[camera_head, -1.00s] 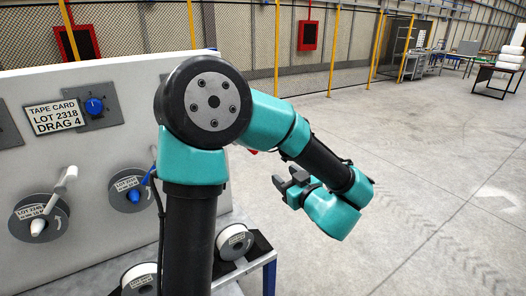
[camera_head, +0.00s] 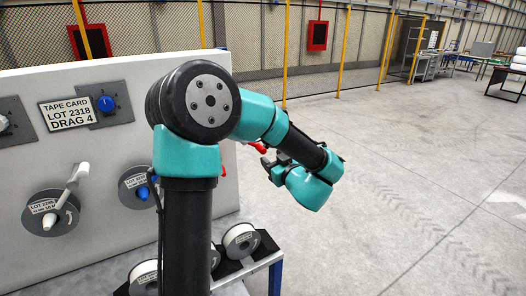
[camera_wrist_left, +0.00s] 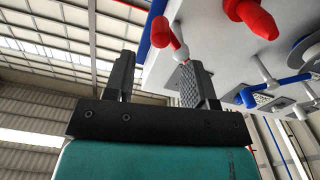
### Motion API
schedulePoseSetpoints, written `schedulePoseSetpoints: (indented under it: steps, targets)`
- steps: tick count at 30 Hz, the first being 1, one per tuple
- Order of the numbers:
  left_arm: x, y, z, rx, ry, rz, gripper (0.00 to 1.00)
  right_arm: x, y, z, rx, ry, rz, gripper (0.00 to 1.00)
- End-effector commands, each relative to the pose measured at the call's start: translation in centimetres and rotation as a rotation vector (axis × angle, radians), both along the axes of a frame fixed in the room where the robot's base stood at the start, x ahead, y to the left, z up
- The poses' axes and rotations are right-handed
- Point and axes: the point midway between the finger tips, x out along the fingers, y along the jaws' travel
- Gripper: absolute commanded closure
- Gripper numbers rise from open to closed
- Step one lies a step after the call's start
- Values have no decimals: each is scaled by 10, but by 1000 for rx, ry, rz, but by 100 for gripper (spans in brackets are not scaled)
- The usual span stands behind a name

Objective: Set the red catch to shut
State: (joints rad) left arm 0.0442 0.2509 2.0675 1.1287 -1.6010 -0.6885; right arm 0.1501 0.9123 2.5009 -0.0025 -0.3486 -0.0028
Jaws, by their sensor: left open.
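My left gripper (camera_head: 270,166) is open and empty beside the right edge of the panel, close to a red part (camera_head: 257,146) that sticks out there. In the left wrist view, my left gripper (camera_wrist_left: 160,78) has its two dark fingers apart. A red-tipped lever (camera_wrist_left: 163,32) on a pale stem shows just beyond them, nearer the right finger; I see no clear contact. A thicker red part (camera_wrist_left: 250,17) sticks out of the white panel further right. I cannot tell which red part is the catch, nor its setting. My right gripper is not in view.
The white panel (camera_head: 110,160) carries a blue knob (camera_head: 105,104), a card (camera_head: 66,113) and reels with crank handles (camera_head: 66,198). A rack with white spools (camera_head: 240,240) stands below. My own arm hides part of the panel. The floor to the right is clear.

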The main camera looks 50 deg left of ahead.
Motion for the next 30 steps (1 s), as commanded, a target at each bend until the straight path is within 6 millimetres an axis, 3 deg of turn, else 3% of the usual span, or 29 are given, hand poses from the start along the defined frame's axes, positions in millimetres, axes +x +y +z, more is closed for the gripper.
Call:
schedulePoseSetpoints:
  steps: [6,12,24,30]
  targets:
    - [7,37,0,0,0,4,50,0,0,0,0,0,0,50]
    - [13,58,0,-2,-1,2,50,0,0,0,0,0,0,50]
    - [15,64,0,0,0,0,51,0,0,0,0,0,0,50]
    - [15,64,0,0,0,0,70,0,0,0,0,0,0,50]
